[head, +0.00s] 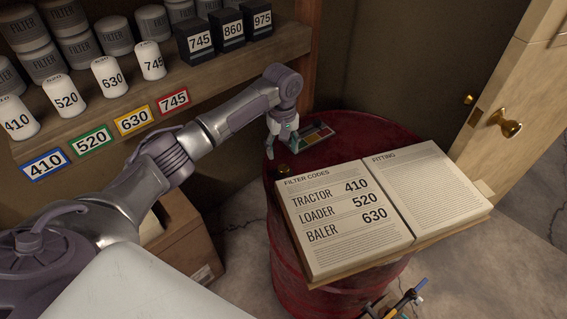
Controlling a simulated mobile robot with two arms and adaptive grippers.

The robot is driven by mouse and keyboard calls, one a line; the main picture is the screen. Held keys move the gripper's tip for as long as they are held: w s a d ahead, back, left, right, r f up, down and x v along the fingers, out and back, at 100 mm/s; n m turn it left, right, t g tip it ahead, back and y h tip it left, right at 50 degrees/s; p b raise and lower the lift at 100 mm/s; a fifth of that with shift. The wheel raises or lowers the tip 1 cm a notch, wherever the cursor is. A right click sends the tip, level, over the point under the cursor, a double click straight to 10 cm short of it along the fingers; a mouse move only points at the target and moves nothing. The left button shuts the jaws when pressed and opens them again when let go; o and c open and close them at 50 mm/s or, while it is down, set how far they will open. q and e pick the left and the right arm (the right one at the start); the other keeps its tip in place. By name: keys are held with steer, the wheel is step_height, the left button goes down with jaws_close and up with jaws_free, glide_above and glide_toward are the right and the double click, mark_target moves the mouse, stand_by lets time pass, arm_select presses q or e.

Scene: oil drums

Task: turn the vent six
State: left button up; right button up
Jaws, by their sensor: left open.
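A red oil drum (285,255) stands at the centre, under an open book. On the drum's top, near its left rim, is a small dark, brass-tinted fitting (284,170), partly in shadow. It may be the vent, but I cannot read any marking on it. My left gripper (282,148) points down over the drum's left side, just behind the small fitting. It is open and holds nothing that I can see. Whether a finger touches the drum top is unclear. My right gripper is not in view.
The open book (345,255) covers the drum's front and right. A small tray with coloured pieces (312,137) lies behind my gripper. A shelf (215,75) with numbered filters is left, a wooden door (515,85) right. A cardboard box (190,245) and tools (405,298) are low down.

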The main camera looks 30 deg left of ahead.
mark_target(283, 168)
arm_select(q)
steer(key=f, duration=0.6)
steer(key=shift+w+f+p, duration=0.25)
steer(key=shift+f+p, duration=0.1)
steer(key=shift+f, duration=0.7)
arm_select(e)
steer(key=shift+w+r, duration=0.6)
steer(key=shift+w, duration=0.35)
arm_select(q)
steer(key=shift+c, duration=0.3)
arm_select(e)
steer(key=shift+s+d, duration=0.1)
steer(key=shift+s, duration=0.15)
arm_select(q)
steer(key=c, duration=1.1)
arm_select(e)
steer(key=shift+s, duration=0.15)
